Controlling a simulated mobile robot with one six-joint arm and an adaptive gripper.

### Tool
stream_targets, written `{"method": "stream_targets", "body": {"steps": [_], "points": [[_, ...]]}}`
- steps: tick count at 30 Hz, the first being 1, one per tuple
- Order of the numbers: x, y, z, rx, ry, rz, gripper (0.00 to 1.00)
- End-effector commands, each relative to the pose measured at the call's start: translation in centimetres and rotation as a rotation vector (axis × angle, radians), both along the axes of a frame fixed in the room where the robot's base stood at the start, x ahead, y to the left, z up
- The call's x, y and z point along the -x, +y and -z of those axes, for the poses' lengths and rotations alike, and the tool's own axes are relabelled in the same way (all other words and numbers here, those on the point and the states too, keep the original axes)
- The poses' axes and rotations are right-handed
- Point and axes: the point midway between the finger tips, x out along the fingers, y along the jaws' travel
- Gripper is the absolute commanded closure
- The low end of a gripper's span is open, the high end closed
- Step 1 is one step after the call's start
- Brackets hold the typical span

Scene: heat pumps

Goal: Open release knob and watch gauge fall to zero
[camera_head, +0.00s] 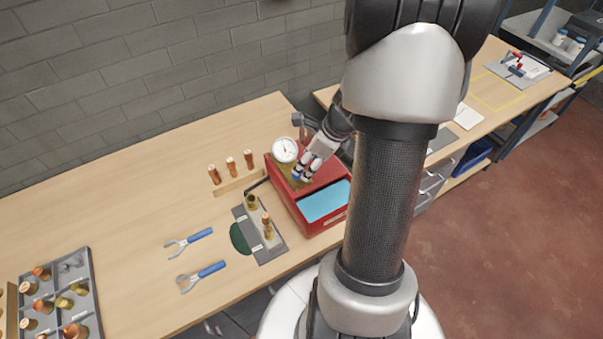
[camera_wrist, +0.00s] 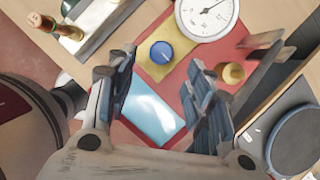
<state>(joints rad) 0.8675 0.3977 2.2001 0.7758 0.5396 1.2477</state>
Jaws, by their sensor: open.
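The release knob (camera_wrist: 161,52) is a round blue knob with a pale mark, on a yellow plate of the red box (camera_head: 290,200). The gauge (camera_head: 285,150) is a white round dial at the box's back left; it also shows at the top of the wrist view (camera_wrist: 206,14). Its reading is too small to tell. My gripper (camera_head: 302,176) is over the yellow plate. In the wrist view my gripper (camera_wrist: 160,95) is open and empty, and the knob shows between and beyond its fingers. In the head view the fingers cover the knob's place.
A light-blue panel (camera_head: 323,201) lies on the box's front. A brass fitting (camera_wrist: 232,73) stands right of the knob. A grey fixture with copper pieces (camera_head: 261,232) and blue-handled pliers (camera_head: 190,241) lie left of the box. A grey tray (camera_head: 62,295) holds several fittings.

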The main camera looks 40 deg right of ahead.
Motion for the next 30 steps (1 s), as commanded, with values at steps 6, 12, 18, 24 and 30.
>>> {"method": "stream_targets", "body": {"steps": [6, 12, 18, 24, 30], "points": [[-1.4, 0.5, 3.7, 0.000, 0.001, -0.002, 0.52], [-1.9, 0.7, 4.8, 0.001, 0.000, -0.002, 0.52], [-2.0, 0.7, 4.9, 0.002, -0.001, -0.001, 0.52], [-1.9, 0.7, 4.9, 0.002, -0.001, -0.001, 0.59], [-1.9, 0.7, 4.9, 0.002, -0.001, -0.001, 0.73]]}}
